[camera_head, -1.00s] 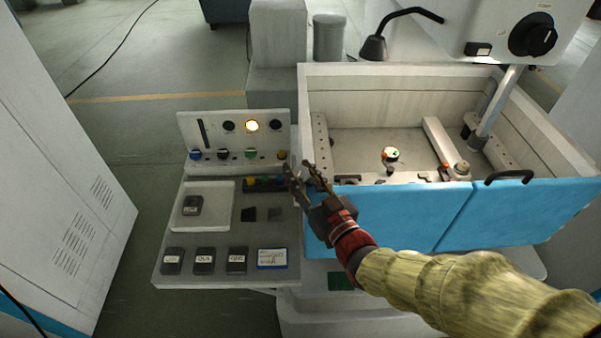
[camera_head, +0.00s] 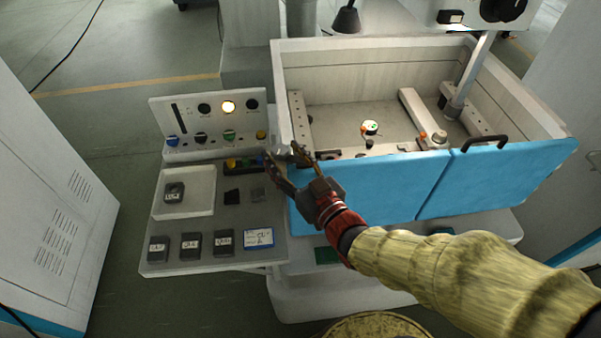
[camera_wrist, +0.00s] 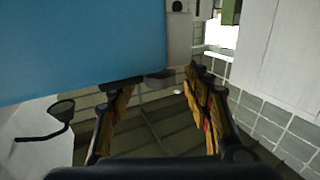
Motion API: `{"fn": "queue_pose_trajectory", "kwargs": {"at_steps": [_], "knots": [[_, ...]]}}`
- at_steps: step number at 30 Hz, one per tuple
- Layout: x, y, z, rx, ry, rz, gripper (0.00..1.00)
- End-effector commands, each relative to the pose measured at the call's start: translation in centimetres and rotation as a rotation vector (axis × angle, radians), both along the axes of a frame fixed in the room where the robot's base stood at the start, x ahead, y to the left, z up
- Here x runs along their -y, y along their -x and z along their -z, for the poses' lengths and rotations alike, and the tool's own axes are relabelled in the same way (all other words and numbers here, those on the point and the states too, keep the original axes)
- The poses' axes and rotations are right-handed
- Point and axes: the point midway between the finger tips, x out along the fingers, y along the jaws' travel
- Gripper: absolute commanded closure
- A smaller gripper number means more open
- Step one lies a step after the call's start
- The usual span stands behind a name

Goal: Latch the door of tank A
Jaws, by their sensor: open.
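The tank (camera_head: 400,75) is an open-topped pale box in the head view. Its front carries a left blue panel (camera_head: 395,192) and a right blue panel (camera_head: 510,178), which meet at a seam. A black bar handle (camera_head: 484,142) sits on the right panel's top edge. My gripper (camera_head: 289,156) is open and empty at the tank's front left corner, beside the left panel's end. The wrist view shows a blue panel (camera_wrist: 80,45) close above the open fingers (camera_wrist: 152,88). A small dark block (camera_wrist: 159,75) shows below its edge. I cannot tell whether the latch shows; my gripper hides part of the corner.
A control panel (camera_head: 185,112) with a lit yellow lamp stands left of the gripper. Its shelf (camera_head: 215,258) holds a white tray (camera_head: 196,205), several dark blocks and a labelled card (camera_head: 259,238). A grey cabinet (camera_head: 55,190) stands at far left, with clear floor between.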

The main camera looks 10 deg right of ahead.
Motion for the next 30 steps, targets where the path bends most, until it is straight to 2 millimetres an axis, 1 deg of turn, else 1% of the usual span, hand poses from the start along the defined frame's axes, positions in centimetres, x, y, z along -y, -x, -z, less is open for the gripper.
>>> {"fn": "queue_pose_trajectory", "kwargs": {"at_steps": [6,12,30], "knots": [[1.8,3.9,-0.1,0.003,0.0,0.004,0.51],[2.9,6.3,-0.1,0.004,0.001,0.004,0.51],[3.9,8.7,-0.1,0.003,-0.001,0.0,0.51]]}}
